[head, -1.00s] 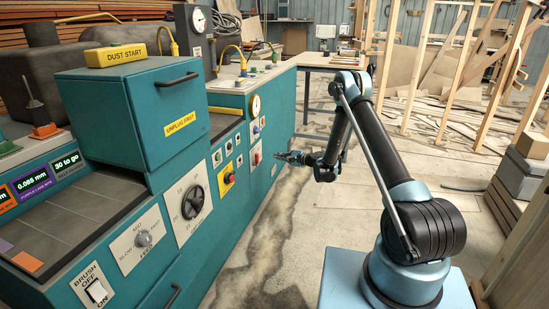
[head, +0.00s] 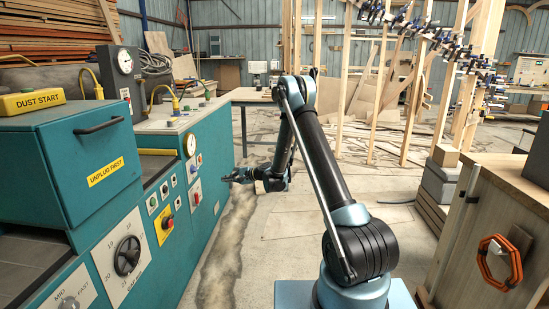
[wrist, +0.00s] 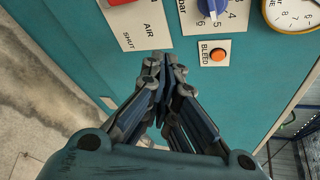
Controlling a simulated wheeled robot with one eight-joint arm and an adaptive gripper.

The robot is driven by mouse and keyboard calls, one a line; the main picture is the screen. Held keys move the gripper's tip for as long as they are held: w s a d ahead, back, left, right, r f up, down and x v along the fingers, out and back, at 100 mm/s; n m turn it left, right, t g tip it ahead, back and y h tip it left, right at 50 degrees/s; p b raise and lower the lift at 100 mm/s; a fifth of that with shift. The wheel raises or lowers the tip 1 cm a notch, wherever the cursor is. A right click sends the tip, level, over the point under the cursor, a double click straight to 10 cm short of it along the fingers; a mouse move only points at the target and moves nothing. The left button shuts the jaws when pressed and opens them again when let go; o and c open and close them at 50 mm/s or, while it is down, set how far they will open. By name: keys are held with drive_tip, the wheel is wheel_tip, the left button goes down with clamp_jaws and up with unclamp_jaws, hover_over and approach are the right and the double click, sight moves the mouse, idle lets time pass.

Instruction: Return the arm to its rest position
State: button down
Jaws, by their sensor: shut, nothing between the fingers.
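My gripper (head: 236,177) is at the end of my bent arm, in the middle of the head view, close to the side of the teal machine (head: 215,185). In the wrist view my gripper (wrist: 163,62) is shut, its fingers together with nothing between them. Its tips point at the teal panel, below a white AIR SHUT plate (wrist: 137,25). A plate with an orange BLEED button (wrist: 218,55) is to the right of the tips. I cannot tell how far the tips are from the panel.
A DUST START box (head: 33,101) sits on the teal machine at left. A wooden cabinet with an orange ring (head: 500,261) stands at right. Wooden posts (head: 375,85) and a bench (head: 255,95) are behind. Concrete floor (head: 310,225) is clear around my arm.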

drive_tip(key=s+d+r+n+h, duration=0.3)
drive_tip(key=s+d+r, duration=0.4)
drive_tip(key=d+r, duration=0.5)
drive_tip(key=s+d+r+n+g+h, duration=0.1)
drive_tip(key=s+d+r, duration=0.3)
drive_tip(key=s+d, duration=0.15)
drive_tip(key=s+d+r+n+h, duration=0.1)
drive_tip(key=s+d+r+h, duration=0.15)
drive_tip(key=s+d, duration=0.35)
drive_tip(key=s+d+f+n+h, duration=0.1)
drive_tip(key=s+d+f+h, duration=0.1)
drive_tip(key=s+d, duration=0.5)
drive_tip(key=s+d+f+n+g+h, duration=0.1)
drive_tip(key=s+d, duration=0.6)
drive_tip(key=s, duration=0.9)
drive_tip(key=s+d+f+n+h, duration=0.2)
drive_tip(key=s+d, duration=0.5)
drive_tip(key=s, duration=0.5)
drive_tip(key=shift+s+d+f+g+h, duration=0.2)
drive_tip(key=shift+d+f+g+h, duration=0.15)
drive_tip(key=shift+f+h, duration=0.45)
drive_tip(key=shift+r, duration=0.1)
drive_tip(key=shift+w+f, duration=0.2)
drive_tip(key=shift+w, duration=0.3)
